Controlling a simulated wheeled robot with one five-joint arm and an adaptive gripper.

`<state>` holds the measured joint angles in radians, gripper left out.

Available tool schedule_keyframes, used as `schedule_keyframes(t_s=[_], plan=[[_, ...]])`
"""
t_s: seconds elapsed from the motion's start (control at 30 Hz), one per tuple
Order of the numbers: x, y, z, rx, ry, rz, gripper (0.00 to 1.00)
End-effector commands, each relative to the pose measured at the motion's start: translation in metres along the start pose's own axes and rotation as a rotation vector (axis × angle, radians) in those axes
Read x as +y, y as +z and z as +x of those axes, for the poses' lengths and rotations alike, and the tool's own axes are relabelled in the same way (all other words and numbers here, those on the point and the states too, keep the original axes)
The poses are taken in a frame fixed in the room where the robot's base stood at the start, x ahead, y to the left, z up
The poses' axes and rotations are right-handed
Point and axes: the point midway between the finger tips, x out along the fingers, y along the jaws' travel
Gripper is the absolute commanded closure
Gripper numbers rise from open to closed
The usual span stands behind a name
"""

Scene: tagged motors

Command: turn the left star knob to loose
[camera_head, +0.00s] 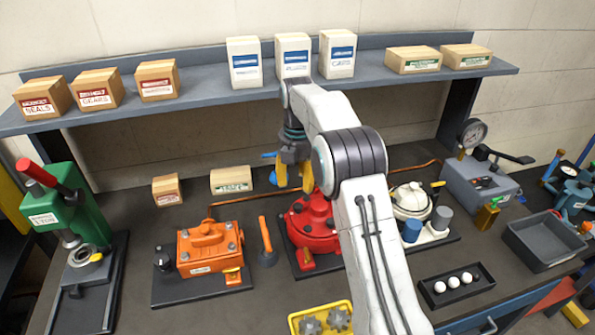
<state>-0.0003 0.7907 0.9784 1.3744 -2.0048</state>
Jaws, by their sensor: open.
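Two grey star-shaped pieces sit in a yellow tray (296,319) at the bottom edge, partly cut off by the frame. The left one (310,326) looks like a star knob, and the right one (338,318) is similar. I cannot tell how tight either is. My gripper (294,184) hangs open and empty, fingers down, behind the red motor (308,222) in the picture and well away from the yellow tray. My arm covers the red motor's right side.
An orange motor (208,247) and an orange-handled tool (265,238) stand left of the red motor. A green press (75,210) is at far left. A white motor (411,202), a black tray with white balls (456,285) and a grey bin (545,243) are right. Boxes line the shelf (205,96).

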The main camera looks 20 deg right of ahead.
Motion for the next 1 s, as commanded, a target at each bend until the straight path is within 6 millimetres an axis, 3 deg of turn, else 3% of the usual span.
schedule_keyframes(t_s=[0.33,1.0], plan=[[0.0,0.0,-0.026,0.0,0.001,0.0,0.49],[0.0,0.0,-0.028,0.0,0.0,0.048,0.49]])
